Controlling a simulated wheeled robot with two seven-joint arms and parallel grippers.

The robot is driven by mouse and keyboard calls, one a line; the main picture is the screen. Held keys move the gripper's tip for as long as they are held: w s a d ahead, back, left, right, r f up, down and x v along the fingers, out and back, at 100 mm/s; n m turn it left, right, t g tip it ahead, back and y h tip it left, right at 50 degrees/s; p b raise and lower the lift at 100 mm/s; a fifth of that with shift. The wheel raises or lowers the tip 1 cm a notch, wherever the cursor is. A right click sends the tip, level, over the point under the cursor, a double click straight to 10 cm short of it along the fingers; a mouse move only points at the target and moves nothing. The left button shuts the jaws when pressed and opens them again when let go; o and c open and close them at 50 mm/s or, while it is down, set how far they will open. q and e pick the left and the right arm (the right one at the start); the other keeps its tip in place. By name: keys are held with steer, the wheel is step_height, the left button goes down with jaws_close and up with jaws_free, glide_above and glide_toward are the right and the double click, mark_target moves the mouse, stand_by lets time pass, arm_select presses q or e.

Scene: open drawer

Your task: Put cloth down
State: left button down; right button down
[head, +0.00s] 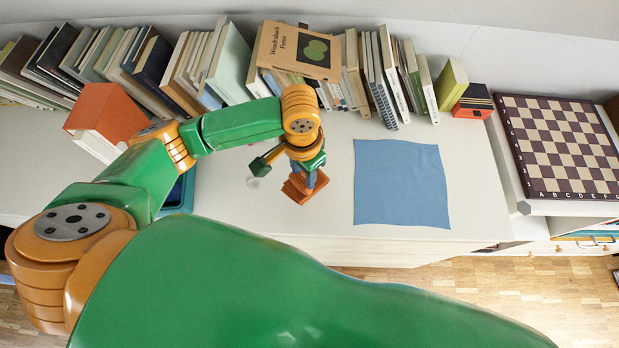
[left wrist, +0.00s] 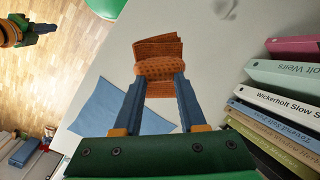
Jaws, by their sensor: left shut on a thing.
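A folded orange-brown cloth (head: 299,190) is pinched between the fingers of my left gripper (head: 309,176). In the left wrist view the cloth (left wrist: 158,48) bunches between the two blue fingertips of the left gripper (left wrist: 158,80), with its folded layers spread beyond them. It is over the white cabinet top, and I cannot tell whether it touches the surface. A flat blue cloth (head: 401,184) lies on the top to the right of the gripper. Part of my right gripper (left wrist: 38,28) seems to show at the upper left of the left wrist view; its jaws are unclear.
A row of books (head: 370,72) lines the back of the white cabinet top (head: 470,200). An orange box-like book (head: 108,112) stands at left. A chessboard (head: 560,145) lies on the right. Bare top surrounds the held cloth, left of the blue cloth.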

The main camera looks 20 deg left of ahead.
arm_select(q)
steer(key=w+f, duration=0.2)
steer(key=shift+d+f, duration=0.3)
steer(key=f, duration=0.3)
steer(key=shift+w+a+f, duration=0.2)
steer(key=shift+w+f, duration=0.05)
arm_select(e)
steer(key=shift+d+f, duration=0.35)
arm_select(q)
steer(key=shift+d, duration=0.1)
steer(key=shift+c, duration=2.4)
jaws_free()
steer(key=shift+f+b, duration=0.1)
steer(key=shift+b, duration=0.2)
arm_select(e)
steer(key=shift+d, duration=0.1)
arm_select(q)
step_height(320, 180, up, 12)
steer(key=shift+r+p, duration=0.15)
steer(key=shift+p, duration=0.35)
arm_select(e)
steer(key=shift+r, duration=0.4)
steer(key=shift+s, duration=0.1)
